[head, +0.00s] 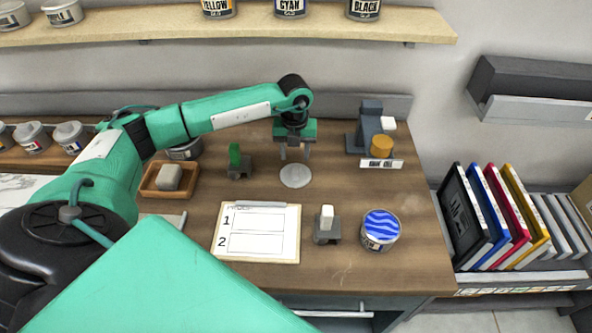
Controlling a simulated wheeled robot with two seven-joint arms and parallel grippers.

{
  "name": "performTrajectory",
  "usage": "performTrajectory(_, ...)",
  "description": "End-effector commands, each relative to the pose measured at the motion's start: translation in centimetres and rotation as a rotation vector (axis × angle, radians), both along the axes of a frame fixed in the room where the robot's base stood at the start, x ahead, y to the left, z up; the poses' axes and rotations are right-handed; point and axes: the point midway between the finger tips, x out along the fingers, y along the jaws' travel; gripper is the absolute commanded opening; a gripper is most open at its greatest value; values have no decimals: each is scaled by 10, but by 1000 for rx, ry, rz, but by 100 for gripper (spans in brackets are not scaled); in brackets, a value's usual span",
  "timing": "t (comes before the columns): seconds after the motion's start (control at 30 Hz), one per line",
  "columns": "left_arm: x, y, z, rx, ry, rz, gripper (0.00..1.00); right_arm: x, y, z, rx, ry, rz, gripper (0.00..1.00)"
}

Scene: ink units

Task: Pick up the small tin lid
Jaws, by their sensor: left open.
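The small tin lid (296,176) is a pale grey disc lying flat on the wooden desk (330,275), near the middle. My left gripper (295,153) points down just above the lid's far edge, with its two fingers apart and nothing between them. I cannot tell whether the fingertips touch the lid. My right gripper is not in view.
A green-topped block (236,162) stands left of the lid. A clipboard (257,232), a small grey stand with a white top (327,225) and a blue-and-white tin (380,230) stand in front. A grey device with an orange cylinder (381,146) is at back right.

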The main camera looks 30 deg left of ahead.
Motion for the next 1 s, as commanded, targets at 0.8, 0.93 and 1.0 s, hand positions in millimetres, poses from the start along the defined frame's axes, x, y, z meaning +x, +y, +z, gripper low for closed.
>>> performTrajectory(0.8,7,2,-60,1,0,0,47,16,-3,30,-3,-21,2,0)
performTrajectory(0.93,7,2,-60,1,0,0,26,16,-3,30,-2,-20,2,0)
performTrajectory(1.0,7,2,-60,1,-1,0,12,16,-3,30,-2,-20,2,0)
